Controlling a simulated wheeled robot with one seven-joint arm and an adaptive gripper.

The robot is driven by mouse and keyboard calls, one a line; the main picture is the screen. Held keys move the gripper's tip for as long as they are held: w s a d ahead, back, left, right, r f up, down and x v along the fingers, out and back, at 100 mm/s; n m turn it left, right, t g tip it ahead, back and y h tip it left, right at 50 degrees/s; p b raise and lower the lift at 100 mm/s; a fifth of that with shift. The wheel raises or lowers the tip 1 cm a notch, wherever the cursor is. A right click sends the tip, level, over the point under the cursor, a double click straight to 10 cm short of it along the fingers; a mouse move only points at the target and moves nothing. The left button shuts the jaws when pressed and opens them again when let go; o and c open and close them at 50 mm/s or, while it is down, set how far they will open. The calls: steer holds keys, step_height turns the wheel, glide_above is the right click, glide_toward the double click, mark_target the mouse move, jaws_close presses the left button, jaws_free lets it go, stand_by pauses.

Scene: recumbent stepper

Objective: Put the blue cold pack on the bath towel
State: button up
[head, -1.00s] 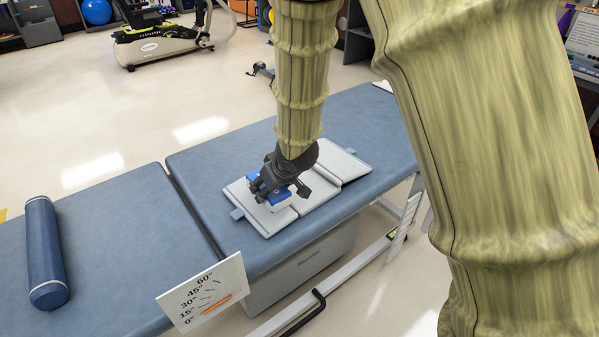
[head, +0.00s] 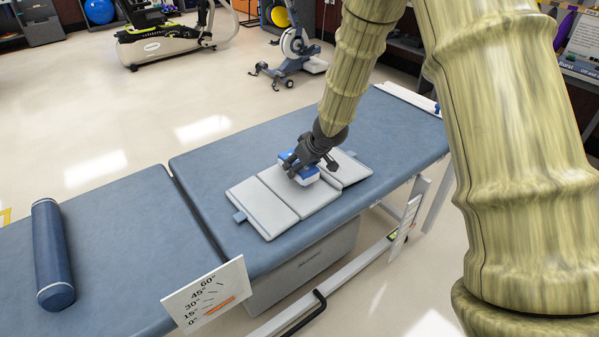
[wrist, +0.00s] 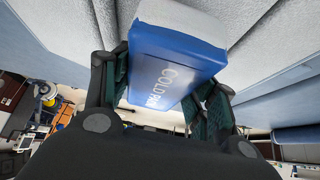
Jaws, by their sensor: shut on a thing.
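The blue cold pack (head: 311,177) is a blue-and-white block, held over the right part of a light grey panelled cloth (head: 262,208), which looks like the bath towel. The towel lies flat on the blue padded table with a small blue tab at its left end. My gripper (head: 304,166) points down and is shut on the cold pack. In the wrist view the cold pack (wrist: 172,68) sits between the two fingers with its white lettering showing, and grey cloth lies beyond it. I cannot tell whether the pack touches the towel.
A dark blue roll (head: 51,255) lies on the left section of the padded table (head: 215,160). A white angle card (head: 210,294) stands at the table's front edge. A white strip (head: 408,98) lies at the far right end. Exercise bikes stand behind on open floor.

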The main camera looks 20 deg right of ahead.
steer(key=shift+f, duration=1.65)
steer(key=shift+b, duration=0.3)
steer(key=o, duration=1.3)
steer(key=shift+f, duration=0.1)
steer(key=p+v, duration=0.1)
steer(key=v, duration=1.1)
steer(key=shift+p, duration=0.3)
